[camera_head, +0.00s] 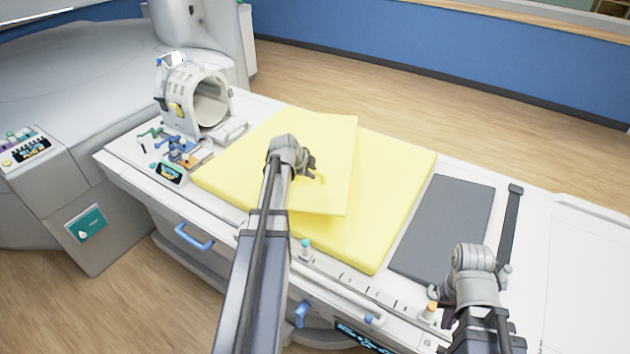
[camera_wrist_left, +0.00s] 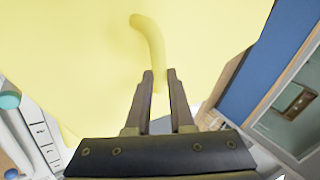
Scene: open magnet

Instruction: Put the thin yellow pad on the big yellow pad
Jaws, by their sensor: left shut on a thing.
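The thin yellow pad (camera_head: 325,135) lies over the big yellow pad (camera_head: 395,165) on the scanner table in the head view, turned at an angle to it. I cannot tell whether it rests flat or is held slightly above. My left gripper (camera_head: 312,175) is over the thin pad, shut on its curved yellow handle. The left wrist view shows the handle (camera_wrist_left: 150,35) between the two fingers, with the thin pad (camera_wrist_left: 70,50) filling the upper part.
A white head coil (camera_head: 208,100) stands at the table's left end, with small coloured items (camera_head: 180,148) beside it. A dark grey pad (camera_head: 445,225) and a dark strap (camera_head: 511,220) lie right of the big pad. The table's far right (camera_head: 585,270) is bare.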

